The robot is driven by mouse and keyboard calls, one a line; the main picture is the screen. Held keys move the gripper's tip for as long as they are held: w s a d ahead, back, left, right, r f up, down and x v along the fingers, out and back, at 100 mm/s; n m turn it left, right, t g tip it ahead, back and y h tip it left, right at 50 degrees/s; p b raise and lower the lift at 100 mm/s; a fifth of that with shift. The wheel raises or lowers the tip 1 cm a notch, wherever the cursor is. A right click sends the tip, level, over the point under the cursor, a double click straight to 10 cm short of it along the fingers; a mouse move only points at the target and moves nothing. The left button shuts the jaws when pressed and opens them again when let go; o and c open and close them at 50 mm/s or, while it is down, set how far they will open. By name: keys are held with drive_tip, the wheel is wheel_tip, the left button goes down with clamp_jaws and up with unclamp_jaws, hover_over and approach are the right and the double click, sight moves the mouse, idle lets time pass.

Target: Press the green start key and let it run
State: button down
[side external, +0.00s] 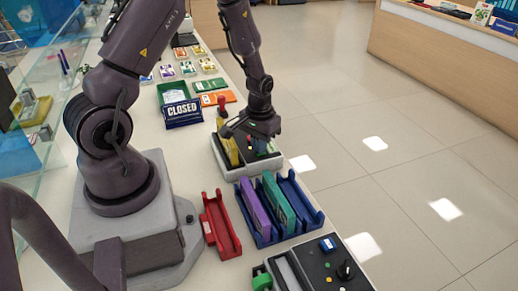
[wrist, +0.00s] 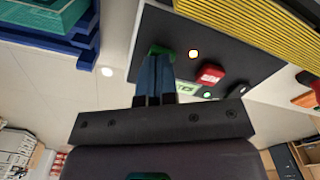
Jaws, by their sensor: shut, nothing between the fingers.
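The counting machine (side external: 250,171) has a dark top and a light body, and stands on the counter under my gripper (side external: 254,147). In the wrist view its dark panel (wrist: 151,22) carries a green key (wrist: 158,48), a red key (wrist: 211,73) and a lit orange lamp (wrist: 193,54). My gripper (wrist: 159,57) is shut and empty, with its blue-grey fingertips over the green key and partly covering it. They look in contact or very close; I cannot tell whether the key is pressed down. In the side view the fingertips and key are hard to make out.
A yellow stack (side external: 229,148) stands in the machine beside my gripper. A blue rack (side external: 259,236) with purple and teal stacks and a red holder (side external: 219,227) stand nearer. Another dark control panel (side external: 328,267) is at the front. A CLOSED sign (side external: 183,112) stands behind.

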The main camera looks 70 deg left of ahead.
wheel_tip(320, 180, up, 9)
idle(0.9)
drive_tip(key=s+d+r+m+t, duration=0.2)
drive_tip(key=s+d+r, duration=0.4)
drive_tip(key=r, duration=0.4)
drive_tip(key=s+d+r+m+t, duration=0.3)
drive_tip(key=s+d+r+m, duration=0.1)
drive_tip(key=d+r, duration=0.4)
wheel_tip(320, 180, up, 2)
drive_tip(key=shift+s+d+r+t, duration=0.15)
drive_tip(key=shift+s+d+t, duration=0.2)
drive_tip(key=shift+s, duration=0.5)
